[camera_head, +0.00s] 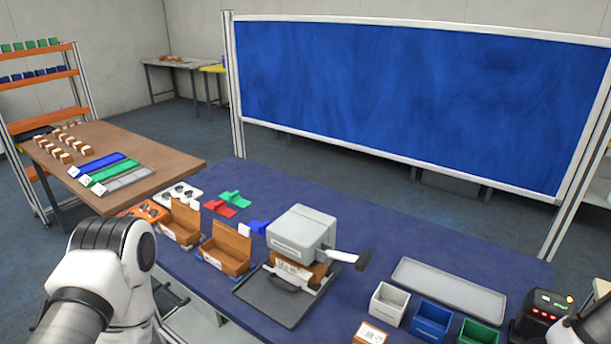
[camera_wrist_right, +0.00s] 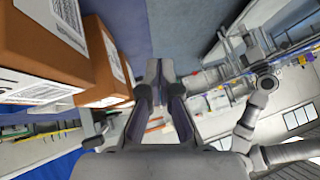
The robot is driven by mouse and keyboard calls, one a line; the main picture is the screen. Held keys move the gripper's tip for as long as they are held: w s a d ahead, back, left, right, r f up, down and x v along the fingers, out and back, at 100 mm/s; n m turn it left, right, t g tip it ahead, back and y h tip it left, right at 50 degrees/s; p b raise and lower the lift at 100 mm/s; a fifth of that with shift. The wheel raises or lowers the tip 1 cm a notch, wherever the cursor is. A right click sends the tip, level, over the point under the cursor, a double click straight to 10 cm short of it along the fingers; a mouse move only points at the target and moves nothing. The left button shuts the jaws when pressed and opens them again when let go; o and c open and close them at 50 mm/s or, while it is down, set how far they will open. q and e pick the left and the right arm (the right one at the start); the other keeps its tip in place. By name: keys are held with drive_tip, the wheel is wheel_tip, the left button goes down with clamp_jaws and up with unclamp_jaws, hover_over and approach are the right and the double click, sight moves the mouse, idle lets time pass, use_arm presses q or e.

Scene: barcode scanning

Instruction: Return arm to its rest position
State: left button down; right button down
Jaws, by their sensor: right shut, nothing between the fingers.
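My right gripper (camera_wrist_right: 158,66) shows in the right wrist view with its two fingers together and nothing between them. In the head view only a bit of my right arm (camera_head: 592,322) shows at the bottom right corner, and its gripper is out of frame. My left arm (camera_head: 110,262) comes in at the lower left of the head view, with its gripper hidden or out of frame. In the right wrist view, brown boxes with white labels (camera_wrist_right: 40,42) are close on the left of the fingers, apart from them.
The blue table (camera_head: 390,250) holds a grey machine (camera_head: 300,230) with a labelled box under it, open brown boxes (camera_head: 228,250), a grey tray (camera_head: 448,288), small bins (camera_head: 432,318), a labelled box (camera_head: 371,333) and a black device (camera_head: 543,312). A blue panel stands behind.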

drive_tip(key=s+a+f+m+g+h+b, duration=0.1)
drive_tip(key=s+f+m+g+h+b, duration=0.15)
drive_tip(key=s+f, duration=0.5)
drive_tip(key=s+a+f+m+g+h+b, duration=0.1)
drive_tip(key=s+a+f+m+b, duration=0.2)
drive_tip(key=f, duration=0.7)
drive_tip(key=s+d+f+m+t+h, duration=0.1)
drive_tip(key=d+f+m+h, duration=0.2)
drive_tip(key=d, duration=0.4)
drive_tip(key=shift+s+f+m+h+p, duration=0.2)
drive_tip(key=shift+s+m+h+p, duration=0.2)
drive_tip(key=shift+m+h, duration=0.55)
drive_tip(key=shift+t, duration=0.25)
